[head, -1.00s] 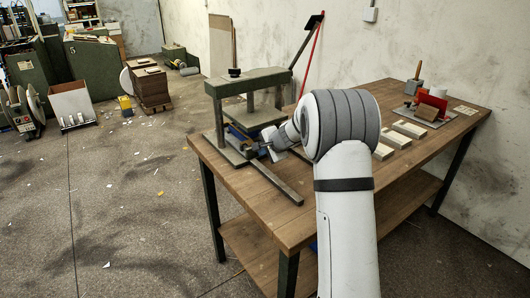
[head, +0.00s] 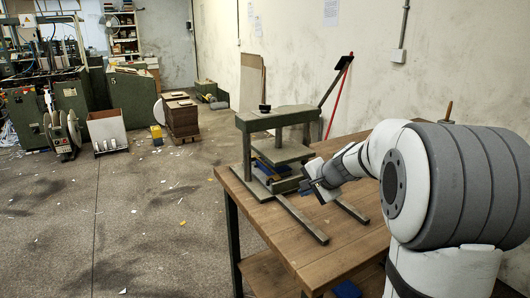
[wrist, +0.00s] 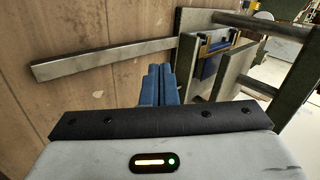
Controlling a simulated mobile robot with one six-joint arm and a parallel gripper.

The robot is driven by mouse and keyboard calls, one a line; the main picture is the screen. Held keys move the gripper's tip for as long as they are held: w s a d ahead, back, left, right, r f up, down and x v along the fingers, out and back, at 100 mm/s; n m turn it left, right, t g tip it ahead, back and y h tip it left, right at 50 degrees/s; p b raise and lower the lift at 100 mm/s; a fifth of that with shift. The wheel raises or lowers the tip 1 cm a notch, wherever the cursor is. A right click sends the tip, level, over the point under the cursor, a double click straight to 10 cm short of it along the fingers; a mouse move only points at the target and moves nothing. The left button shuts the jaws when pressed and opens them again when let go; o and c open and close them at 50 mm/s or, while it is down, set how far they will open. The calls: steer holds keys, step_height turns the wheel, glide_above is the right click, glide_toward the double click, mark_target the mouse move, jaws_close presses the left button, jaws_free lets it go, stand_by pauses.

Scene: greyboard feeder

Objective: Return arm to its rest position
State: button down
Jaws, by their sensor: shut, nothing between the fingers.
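My gripper (head: 307,187) is shut and empty, held over the wooden workbench (head: 350,252) just right of the green press in the head view. In the wrist view its blue fingers (wrist: 157,86) are together with nothing between them. My white arm with its grey joint fills the right of the head view and hides the right part of the bench.
The press (head: 280,117) stands on the bench's left end; its frame and rails (wrist: 103,58) are close to my fingers in the wrist view. A blue part (wrist: 215,55) is in it. Open floor lies left.

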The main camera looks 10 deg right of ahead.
steer(key=s+a+r+n+g+p, duration=0.1)
steer(key=s+a+r+n+p, duration=0.15)
steer(key=s, duration=0.55)
steer(key=s+a+r+n+g+p, duration=0.1)
steer(key=s+a+n+g, duration=0.15)
steer(key=s, duration=0.45)
steer(key=s+n+g+h+p, duration=0.1)
steer(key=s+n, duration=0.5)
steer(key=s, duration=1.1)
steer(key=h+p, duration=0.1)
steer(key=h, duration=0.1)
steer(key=shift+d+f+g+h+p, duration=0.3)
steer(key=shift+g+h, duration=0.05)
steer(key=shift+h, duration=0.05)
